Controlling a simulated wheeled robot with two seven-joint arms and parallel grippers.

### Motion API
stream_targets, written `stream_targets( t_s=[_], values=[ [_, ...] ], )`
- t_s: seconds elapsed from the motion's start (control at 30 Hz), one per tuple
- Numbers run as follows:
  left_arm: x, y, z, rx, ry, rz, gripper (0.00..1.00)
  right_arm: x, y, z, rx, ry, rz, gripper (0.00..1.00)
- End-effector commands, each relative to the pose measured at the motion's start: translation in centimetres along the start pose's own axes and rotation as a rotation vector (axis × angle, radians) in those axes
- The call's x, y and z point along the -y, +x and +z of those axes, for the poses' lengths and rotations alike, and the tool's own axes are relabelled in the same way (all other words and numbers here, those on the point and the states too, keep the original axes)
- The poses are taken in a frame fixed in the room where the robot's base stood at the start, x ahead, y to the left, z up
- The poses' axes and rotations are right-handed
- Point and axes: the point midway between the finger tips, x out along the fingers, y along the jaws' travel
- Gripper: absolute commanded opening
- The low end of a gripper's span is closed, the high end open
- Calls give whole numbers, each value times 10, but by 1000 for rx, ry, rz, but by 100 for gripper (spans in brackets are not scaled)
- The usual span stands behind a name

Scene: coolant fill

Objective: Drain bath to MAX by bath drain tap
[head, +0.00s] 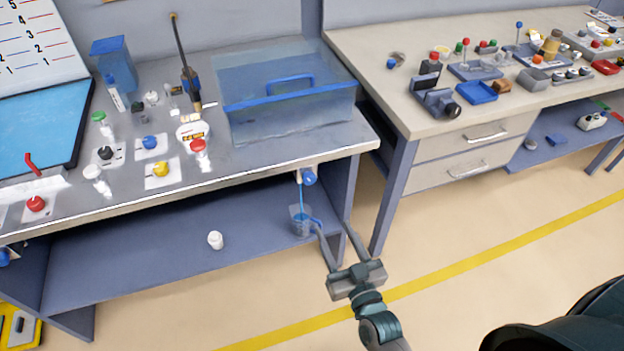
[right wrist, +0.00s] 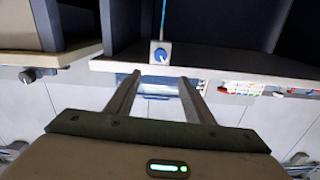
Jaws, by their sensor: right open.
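The clear bath (head: 290,118) with a blue rim and blue handle holds bluish liquid on the bench; I cannot read a MAX mark. The bath drain tap (head: 308,177), a blue knob, sits at the bench's front edge below the bath. A thin blue stream runs from it into a clear beaker (head: 302,224) on the lower shelf. My right gripper (head: 331,226) is open and empty, in front of the beaker and below the tap in the head view. In the right wrist view the tap (right wrist: 161,53) shows beyond the open fingers, apart from them. My left gripper is out of view.
A white cap-like object (head: 215,240) is on the lower shelf (head: 140,270). Several coloured knobs and bottles stand on the bench left of the bath. A second bench with drawers (head: 465,150) stands at the right. The floor in front is clear.

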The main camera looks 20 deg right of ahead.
Motion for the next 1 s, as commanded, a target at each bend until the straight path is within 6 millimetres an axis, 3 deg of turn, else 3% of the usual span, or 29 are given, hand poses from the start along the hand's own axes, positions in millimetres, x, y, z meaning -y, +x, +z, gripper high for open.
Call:
stream_targets(
  t_s=[0.27, 0.47, 0.63, 1.0],
  values=[
    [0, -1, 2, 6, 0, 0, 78, 0, 4, 0, 1, 0, -1, 48],
    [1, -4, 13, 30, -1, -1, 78, 0, 20, -1, 0, -1, -1, 48],
    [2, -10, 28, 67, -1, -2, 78, 0, 45, -2, -1, 0, -1, 48],
    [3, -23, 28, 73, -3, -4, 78, 0, 110, -2, 0, -1, -1, 48]
  ],
)
